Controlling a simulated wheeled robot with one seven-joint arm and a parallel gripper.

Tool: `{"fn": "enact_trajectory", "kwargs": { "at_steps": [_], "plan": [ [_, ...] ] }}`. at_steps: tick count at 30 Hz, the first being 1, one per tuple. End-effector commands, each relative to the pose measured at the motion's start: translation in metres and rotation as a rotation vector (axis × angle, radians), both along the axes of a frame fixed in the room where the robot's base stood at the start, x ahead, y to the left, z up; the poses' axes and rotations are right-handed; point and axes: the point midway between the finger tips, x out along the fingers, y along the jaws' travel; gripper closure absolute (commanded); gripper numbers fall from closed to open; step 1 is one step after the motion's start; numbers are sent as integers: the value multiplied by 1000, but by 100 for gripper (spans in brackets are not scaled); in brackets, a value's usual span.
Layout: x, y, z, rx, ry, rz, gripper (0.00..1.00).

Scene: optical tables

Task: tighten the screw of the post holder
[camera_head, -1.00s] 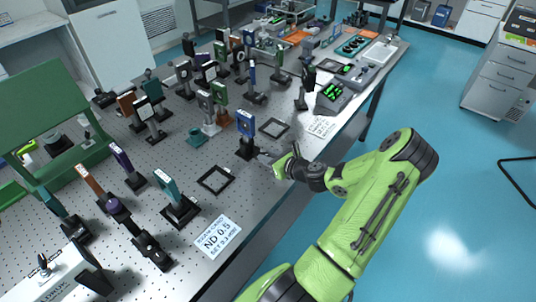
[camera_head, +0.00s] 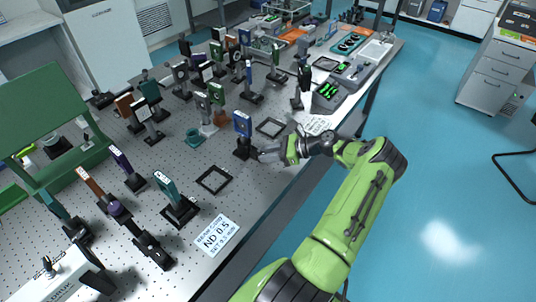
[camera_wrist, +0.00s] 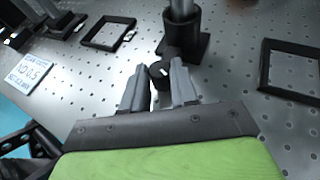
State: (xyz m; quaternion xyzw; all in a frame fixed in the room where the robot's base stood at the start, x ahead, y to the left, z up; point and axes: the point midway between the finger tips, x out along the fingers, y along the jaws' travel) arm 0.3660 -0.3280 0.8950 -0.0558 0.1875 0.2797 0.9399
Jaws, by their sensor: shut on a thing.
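The post holder (camera_wrist: 202,40) is a black cylinder on a square base, with a steel post standing upright in it, in the upper middle of the wrist view. In the head view the holder (camera_head: 243,150) carries a blue optic mount (camera_head: 242,124). Its screw (camera_wrist: 158,72) has a round black head with a pale mark on its face and points toward my wrist camera. My gripper (camera_wrist: 158,80) has its two grey fingers on either side of the screw head and is shut on it. The gripper (camera_head: 265,153) also shows just right of the holder in the head view.
Black square frames lie flat on the table, one (camera_head: 213,179) in front of the holder and one (camera_head: 270,127) behind it. A printed card (camera_head: 217,235) lies near the table's edge. Several other mounted optics stand to the left.

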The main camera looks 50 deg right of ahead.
Motion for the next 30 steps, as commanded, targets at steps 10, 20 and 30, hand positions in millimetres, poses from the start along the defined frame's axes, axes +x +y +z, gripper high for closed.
{"fn": "enact_trajectory", "kwargs": {
  "at_steps": [10,20,30],
  "plan": [
    [1,0,1,0,-3,17,100],
    [1,0,1,1,-2,17,47],
    [-4,-4,3,1,-2,14,46]
  ]
}}
